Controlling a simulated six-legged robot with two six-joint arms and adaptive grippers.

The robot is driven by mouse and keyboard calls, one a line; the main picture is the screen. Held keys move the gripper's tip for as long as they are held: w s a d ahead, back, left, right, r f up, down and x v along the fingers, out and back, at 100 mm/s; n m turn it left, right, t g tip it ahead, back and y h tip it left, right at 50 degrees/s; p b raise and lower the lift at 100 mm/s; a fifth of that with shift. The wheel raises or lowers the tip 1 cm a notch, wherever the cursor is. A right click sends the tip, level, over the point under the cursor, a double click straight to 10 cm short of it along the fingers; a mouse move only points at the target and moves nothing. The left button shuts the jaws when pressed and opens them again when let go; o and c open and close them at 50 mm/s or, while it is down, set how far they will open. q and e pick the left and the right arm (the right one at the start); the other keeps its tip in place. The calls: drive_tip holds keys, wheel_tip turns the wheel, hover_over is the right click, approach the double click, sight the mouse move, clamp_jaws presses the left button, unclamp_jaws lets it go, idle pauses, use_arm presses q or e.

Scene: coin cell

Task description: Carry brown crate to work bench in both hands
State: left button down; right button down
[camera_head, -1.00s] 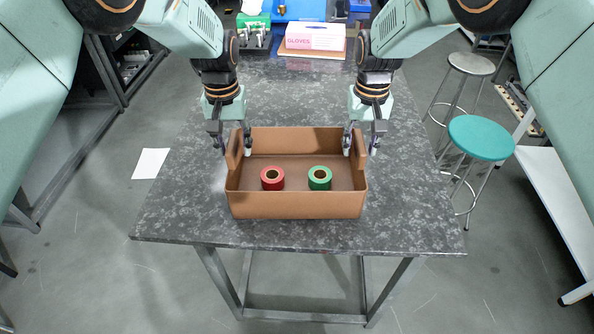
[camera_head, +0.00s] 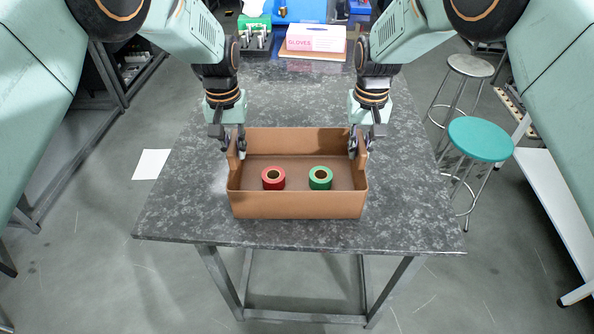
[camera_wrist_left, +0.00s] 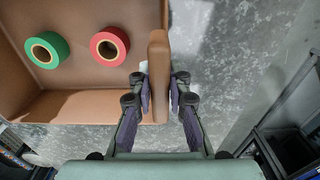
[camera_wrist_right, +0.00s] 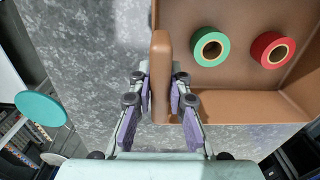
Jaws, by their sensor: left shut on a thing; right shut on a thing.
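The brown crate (camera_head: 297,205) is upright on or just over the dark stone-topped work bench (camera_head: 190,215); I cannot tell whether it touches. A red tape roll (camera_head: 273,178) and a green tape roll (camera_head: 320,178) lie inside it. My left gripper (camera_head: 235,148) is shut on the crate's left raised end wall, one finger inside and one outside, as the left wrist view (camera_wrist_left: 160,90) shows. My right gripper (camera_head: 360,146) is shut on the right raised end wall, also seen in the right wrist view (camera_wrist_right: 160,88).
A pink and white glove box (camera_head: 316,38) and a green rack (camera_head: 254,30) stand at the bench's far end. A teal stool (camera_head: 481,138) and a grey stool (camera_head: 470,65) are to the right. The bench top around the crate is clear.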

use_arm(q)
drive_tip(key=shift+w+d, duration=0.1)
drive_tip(key=shift+w, duration=0.05)
use_arm(e)
drive_tip(key=shift+w+f, duration=0.1)
drive_tip(key=shift+w, duration=0.05)
use_arm(q)
drive_tip(key=shift+r, duration=0.1)
use_arm(e)
drive_tip(key=shift+r, duration=0.2)
